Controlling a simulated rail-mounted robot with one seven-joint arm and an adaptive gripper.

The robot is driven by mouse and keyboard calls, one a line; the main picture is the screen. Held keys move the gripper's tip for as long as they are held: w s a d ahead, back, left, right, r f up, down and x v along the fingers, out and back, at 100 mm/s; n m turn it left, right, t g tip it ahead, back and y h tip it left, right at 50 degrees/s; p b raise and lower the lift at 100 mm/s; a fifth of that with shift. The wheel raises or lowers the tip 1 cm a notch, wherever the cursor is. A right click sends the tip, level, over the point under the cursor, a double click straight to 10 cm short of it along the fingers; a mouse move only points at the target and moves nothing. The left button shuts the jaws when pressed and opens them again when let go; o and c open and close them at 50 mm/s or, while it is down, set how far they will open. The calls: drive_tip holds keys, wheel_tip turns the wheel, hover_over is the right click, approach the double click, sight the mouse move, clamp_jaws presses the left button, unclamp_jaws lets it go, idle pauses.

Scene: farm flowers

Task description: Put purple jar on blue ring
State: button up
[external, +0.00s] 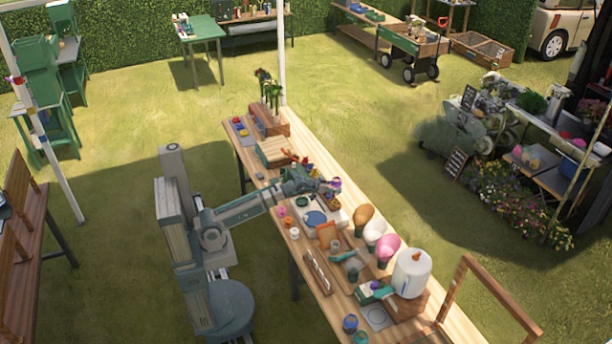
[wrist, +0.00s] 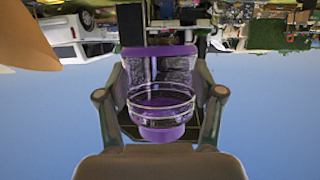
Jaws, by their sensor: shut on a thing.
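The purple jar (wrist: 160,105) is clear glass with purple at both ends, between my gripper's fingers in the wrist view. My gripper (wrist: 160,100) is shut on it, one finger on each side. In the external view my gripper (external: 328,187) is above the long wooden table, with the purple of the jar (external: 336,183) at its tip. A flat blue round shape (external: 315,218) lies on a white board below and left of the gripper; I cannot tell if it is a ring. A tray (external: 243,133) at the table's far end holds small blue and red round pieces.
The long table (external: 400,333) is crowded. An orange cone (external: 363,214), white and pink cones (external: 386,245) and a white dispenser (external: 412,272) stand toward the near end. A wooden box (external: 273,151) and potted flowers are toward the far end.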

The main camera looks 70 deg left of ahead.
drive_tip(key=s+d+f+m+g+h, duration=0.1)
drive_tip(key=s+d+m+h, duration=0.15)
drive_tip(key=d, duration=0.85)
drive_tip(key=s+d+f+m+h, duration=0.15)
drive_tip(key=s+d, duration=0.25)
drive_tip(key=d, duration=0.8)
drive_tip(key=s+d+f+m+g+h, duration=0.1)
drive_tip(key=s+d+f+m+h, duration=0.15)
drive_tip(key=d, duration=0.85)
drive_tip(key=s+d+f, duration=0.2)
drive_tip(key=s+d, duration=0.8)
drive_tip(key=s, duration=0.2)
drive_tip(key=s+d+f, duration=0.2)
drive_tip(key=s+d, duration=0.9)
drive_tip(key=s, duration=0.1)
drive_tip(key=shift+w+a+r+n+t+y, duration=0.25)
drive_tip(key=shift+a+r+n+y, duration=0.1)
drive_tip(key=shift+a+n+y, duration=0.3)
drive_tip(key=shift+w+a+r+n+t+y, duration=0.2)
drive_tip(key=shift+a+r+n+t+y, duration=0.1)
drive_tip(key=shift+a+n+y, duration=0.3)
drive_tip(key=shift+w+a+r+n+t+y, duration=0.3)
drive_tip(key=shift+a+n+y, duration=0.2)
drive_tip(key=shift+a+n, duration=0.2)
drive_tip(key=shift+s, duration=0.1)
